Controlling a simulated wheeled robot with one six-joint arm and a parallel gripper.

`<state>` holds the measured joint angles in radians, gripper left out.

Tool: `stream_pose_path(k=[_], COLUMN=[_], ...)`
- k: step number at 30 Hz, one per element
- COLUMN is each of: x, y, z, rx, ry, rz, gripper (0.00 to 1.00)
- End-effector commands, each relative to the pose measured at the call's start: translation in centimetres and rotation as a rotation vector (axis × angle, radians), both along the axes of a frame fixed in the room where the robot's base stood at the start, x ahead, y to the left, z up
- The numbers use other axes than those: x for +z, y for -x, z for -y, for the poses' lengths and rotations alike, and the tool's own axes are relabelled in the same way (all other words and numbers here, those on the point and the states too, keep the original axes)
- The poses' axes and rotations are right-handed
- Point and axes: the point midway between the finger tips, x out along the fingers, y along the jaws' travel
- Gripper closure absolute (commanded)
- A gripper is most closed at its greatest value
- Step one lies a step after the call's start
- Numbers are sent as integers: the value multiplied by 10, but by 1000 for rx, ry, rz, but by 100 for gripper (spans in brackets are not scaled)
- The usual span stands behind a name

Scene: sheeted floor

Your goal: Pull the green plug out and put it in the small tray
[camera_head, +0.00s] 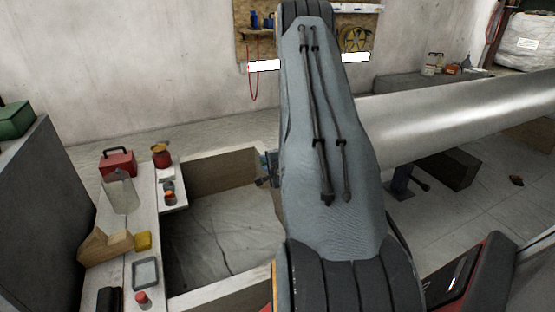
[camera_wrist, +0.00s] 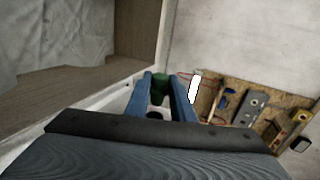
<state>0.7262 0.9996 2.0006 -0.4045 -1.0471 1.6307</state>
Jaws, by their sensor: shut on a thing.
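In the wrist view my gripper (camera_wrist: 169,92) has its two blue fingers closed on the green plug (camera_wrist: 160,77). The plug shows as a dark green rounded piece between the fingers. A dark patch lies nearer the palm, and I cannot tell what it is. In the head view the gripper (camera_head: 267,168) shows only in part at the left edge of my arm, beside the open pit, and the plug is hidden. No socket shows around the plug. A small grey rimmed tray (camera_head: 134,285) lies on the bench at lower left and looks empty.
The white bench also holds a red box (camera_head: 118,162), a red can (camera_head: 161,156), a wooden block (camera_head: 106,246), a yellow sponge (camera_head: 142,241) and a red-capped jar (camera_head: 143,299). A thick grey pipe (camera_head: 450,115) runs right of my arm. A tool board (camera_wrist: 245,107) hangs on the wall.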

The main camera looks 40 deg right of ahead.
Motion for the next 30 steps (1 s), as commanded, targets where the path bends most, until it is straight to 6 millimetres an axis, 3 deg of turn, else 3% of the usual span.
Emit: stream_pose_path(k=[30], x=[0], y=[-14], z=[-38], rx=[0], ry=[0], rz=[1], gripper=[100])
